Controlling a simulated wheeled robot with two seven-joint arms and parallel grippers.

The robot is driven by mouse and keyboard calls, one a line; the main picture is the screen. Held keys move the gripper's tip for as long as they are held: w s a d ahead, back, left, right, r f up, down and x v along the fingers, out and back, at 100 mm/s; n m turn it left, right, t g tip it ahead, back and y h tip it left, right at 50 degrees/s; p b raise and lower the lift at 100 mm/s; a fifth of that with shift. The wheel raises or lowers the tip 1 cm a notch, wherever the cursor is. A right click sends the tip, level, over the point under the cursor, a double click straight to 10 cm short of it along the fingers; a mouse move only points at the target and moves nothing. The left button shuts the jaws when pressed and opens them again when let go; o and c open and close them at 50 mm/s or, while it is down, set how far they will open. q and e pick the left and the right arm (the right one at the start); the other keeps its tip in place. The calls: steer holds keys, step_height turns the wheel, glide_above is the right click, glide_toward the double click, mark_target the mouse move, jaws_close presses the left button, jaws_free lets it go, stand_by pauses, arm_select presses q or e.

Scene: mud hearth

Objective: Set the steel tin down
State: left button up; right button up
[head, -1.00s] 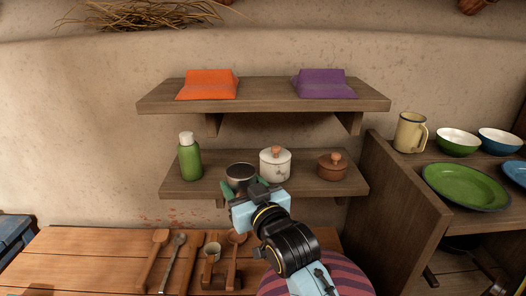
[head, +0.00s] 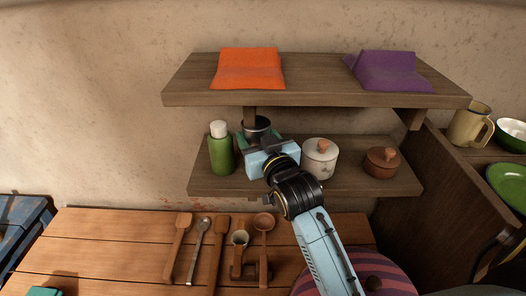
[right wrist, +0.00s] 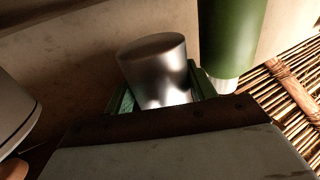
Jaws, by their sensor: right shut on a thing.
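The steel tin (head: 257,124) is dark-rimmed in the head view, at the back of the lower shelf (head: 345,205). It is between the green bottle (head: 221,150) and the white lidded pot (head: 320,157). My right gripper (head: 258,139) is shut on it from the front and hides its lower part. In the right wrist view the shiny tin (right wrist: 155,70) sits between the green fingers of the gripper (right wrist: 163,94), close to the green bottle (right wrist: 231,35). I cannot tell whether its base touches the shelf. My left gripper is not in view.
A brown lidded pot (head: 382,163) stands at the right of the lower shelf. The upper shelf (head: 310,98) overhangs, bearing an orange cloth (head: 248,69) and a purple cloth (head: 388,72). Several wooden utensils lie on the table (head: 110,235) below.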

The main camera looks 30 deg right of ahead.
steer(key=shift+f, duration=0.4)
step_height(320, 180, down, 3)
steer(key=shift+w+f, duration=0.15)
steer(key=shift+f, duration=0.2)
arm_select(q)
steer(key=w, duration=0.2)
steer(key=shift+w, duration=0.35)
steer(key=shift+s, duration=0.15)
arm_select(e)
steer(key=shift+f, duration=0.15)
steer(key=o, duration=0.7)
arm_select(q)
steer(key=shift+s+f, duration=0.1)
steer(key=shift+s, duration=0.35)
arm_select(e)
steer(key=shift+o, duration=0.2)
